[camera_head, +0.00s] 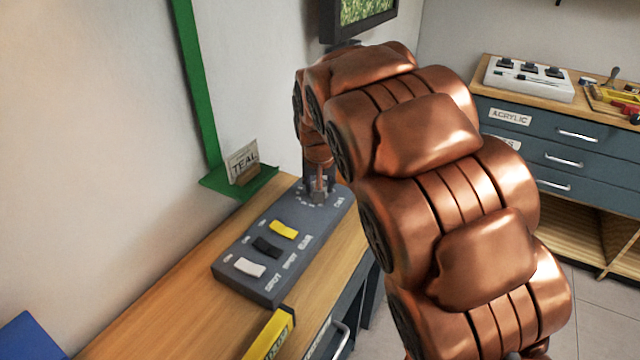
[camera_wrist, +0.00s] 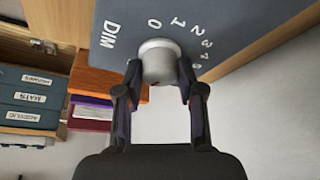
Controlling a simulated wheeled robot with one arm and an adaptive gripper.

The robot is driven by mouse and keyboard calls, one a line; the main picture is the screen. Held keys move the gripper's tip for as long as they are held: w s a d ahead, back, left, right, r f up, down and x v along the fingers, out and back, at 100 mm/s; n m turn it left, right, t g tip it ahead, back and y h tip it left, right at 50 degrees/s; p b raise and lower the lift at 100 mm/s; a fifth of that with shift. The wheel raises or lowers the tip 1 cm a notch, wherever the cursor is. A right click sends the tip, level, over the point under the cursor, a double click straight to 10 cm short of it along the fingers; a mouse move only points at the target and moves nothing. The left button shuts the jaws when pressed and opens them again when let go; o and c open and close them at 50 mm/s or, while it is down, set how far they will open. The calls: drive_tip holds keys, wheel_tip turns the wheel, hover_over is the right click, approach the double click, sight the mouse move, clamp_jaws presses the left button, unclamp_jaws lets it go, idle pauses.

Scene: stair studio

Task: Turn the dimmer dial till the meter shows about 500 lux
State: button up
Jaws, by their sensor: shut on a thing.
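The dimmer dial (camera_wrist: 160,62) is a round, pale grey knob on a dark grey panel, beside the word DIM and a ring of numbers from 0 upward. My gripper (camera_wrist: 158,84) is shut on the dial, one finger on each side. I cannot read the dial's setting, as its pointer is not clear. In the head view the control box (camera_head: 262,262) lies on the wooden bench, with my gripper (camera_head: 318,192) pointing down at its far end, where the dial is mostly hidden. No lux meter or reading can be made out.
The box has a white switch (camera_head: 249,267), a black switch (camera_head: 266,247) and a yellow switch (camera_head: 283,229). A screen (camera_head: 362,15) hangs behind. A drawer cabinet (camera_head: 560,145) stands at right.

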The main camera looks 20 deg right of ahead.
drive_tip(key=shift+m+h, duration=0.4)
drive_tip(key=shift+m, duration=0.9)
drive_tip(key=shift+g, duration=0.3)
drive_tip(key=o, duration=1.1)
drive_tip(key=shift+o, duration=0.2)
drive_tip(key=v, duration=1.2)
drive_tip(key=shift+a, duration=0.15)
